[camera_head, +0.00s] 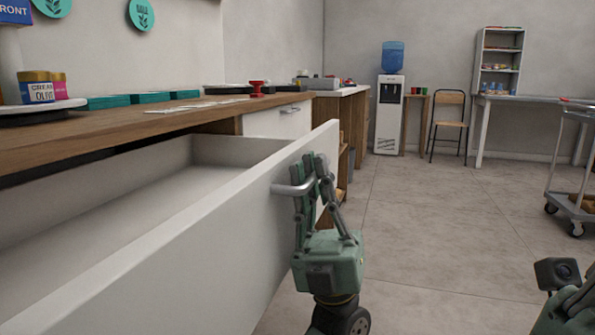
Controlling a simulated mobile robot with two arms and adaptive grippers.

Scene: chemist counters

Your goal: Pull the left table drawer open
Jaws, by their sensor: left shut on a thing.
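The left table drawer (205,232) is white and stands pulled well out from under the wooden counter. Its inside shows as empty where I can see it. A grey metal handle (284,190) is on its front face. My left gripper (316,172) is at the drawer front with its green fingers shut on the handle. Part of the handle is hidden behind the fingers. My right arm shows only in part at the bottom right corner, and its fingers are not in view.
The wooden counter (110,135) holds jars (40,88), teal boxes (108,102) and a red stamp-like object (257,88). A second white drawer (278,121) is shut. Farther back are a water cooler (389,110), a chair (450,121) and a cart (575,203).

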